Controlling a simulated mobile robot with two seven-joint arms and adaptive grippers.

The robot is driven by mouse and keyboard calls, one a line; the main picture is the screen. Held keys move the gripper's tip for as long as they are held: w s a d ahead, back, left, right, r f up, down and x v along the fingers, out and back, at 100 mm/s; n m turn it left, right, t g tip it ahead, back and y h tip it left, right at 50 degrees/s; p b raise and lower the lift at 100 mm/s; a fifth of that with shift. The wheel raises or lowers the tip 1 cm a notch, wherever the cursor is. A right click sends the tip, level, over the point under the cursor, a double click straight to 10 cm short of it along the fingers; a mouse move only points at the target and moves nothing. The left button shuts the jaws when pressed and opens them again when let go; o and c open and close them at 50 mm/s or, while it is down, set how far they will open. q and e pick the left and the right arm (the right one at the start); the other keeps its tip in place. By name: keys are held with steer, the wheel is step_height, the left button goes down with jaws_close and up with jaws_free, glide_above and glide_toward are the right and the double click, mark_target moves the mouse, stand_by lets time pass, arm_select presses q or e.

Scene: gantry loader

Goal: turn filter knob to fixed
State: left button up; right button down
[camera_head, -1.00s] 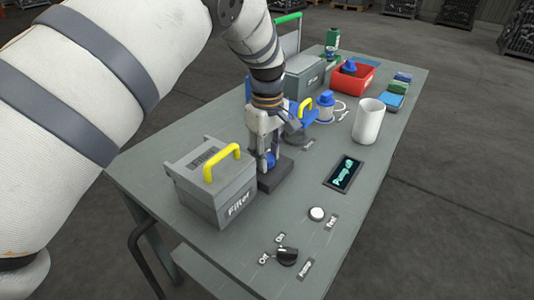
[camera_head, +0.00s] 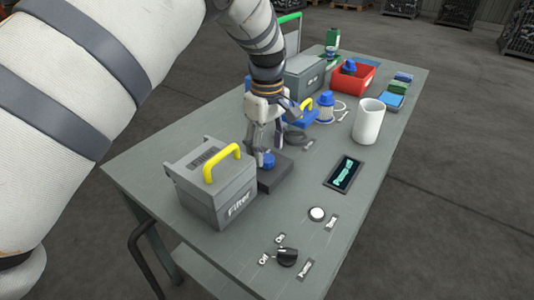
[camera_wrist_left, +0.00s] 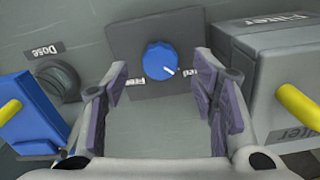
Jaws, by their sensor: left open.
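The blue filter knob (camera_head: 268,160) sits on a dark square base beside the grey Filter box (camera_head: 214,189). In the left wrist view the knob (camera_wrist_left: 160,60) shows whole, its white mark pointing to the lower right, toward a small label (camera_wrist_left: 189,73) that seems to read "Fixed". Another label, seemingly "Filter" (camera_wrist_left: 134,82), lies to the knob's lower left. My left gripper (camera_head: 264,150) is open and just above the knob; in the left wrist view its fingers (camera_wrist_left: 160,100) are spread with nothing between them, and the knob lies beyond them. My right gripper is not in view.
A dark Dose knob (camera_wrist_left: 57,80) and a blue box with a yellow handle (camera_wrist_left: 32,115) lie left in the wrist view. A black knob (camera_head: 286,256), a white button (camera_head: 317,214), a screen (camera_head: 343,174), a white cylinder (camera_head: 369,120) and a red bin (camera_head: 352,78) stand on the table.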

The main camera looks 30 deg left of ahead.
mark_target(267, 158)
arm_select(q)
step_height(267, 158, up, 9)
steer(key=shift+r, duration=0.2)
stand_by(0.3)
